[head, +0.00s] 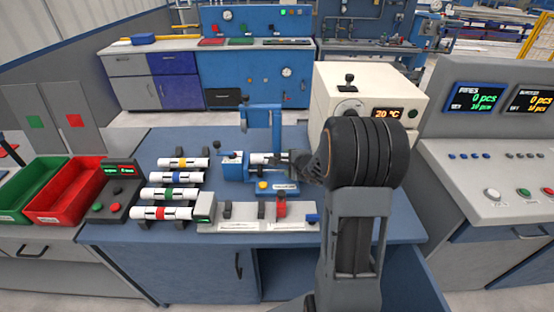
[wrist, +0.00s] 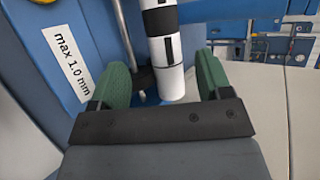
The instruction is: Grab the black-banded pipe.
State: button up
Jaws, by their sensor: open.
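The black-banded pipe (head: 262,158) is white and lies in the blue fixture (head: 232,167) at the middle of the blue table. In the wrist view the pipe (wrist: 172,84) runs up from between my fingers, with black bands near the top edge. My gripper (head: 288,160) is at the right end of the pipe. It is open, with a green finger pad on each side of the pipe end in the wrist view (wrist: 163,78). There appears to be a gap on both sides. The far end of the pipe is out of the wrist view.
Several white pipes with yellow (head: 183,163), blue (head: 175,178), green (head: 172,193) and red (head: 160,213) bands lie on a rack at the left. A cream box (head: 330,92) with a display stands behind my arm. A grey block with levers (head: 240,213) is in front.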

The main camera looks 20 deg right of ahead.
aim_at(285, 159)
jog(key=shift+p+x, duration=0.8)
jog(key=shift+x, duration=2.15)
jog(key=shift+r, duration=0.15)
jog(key=c, duration=1)
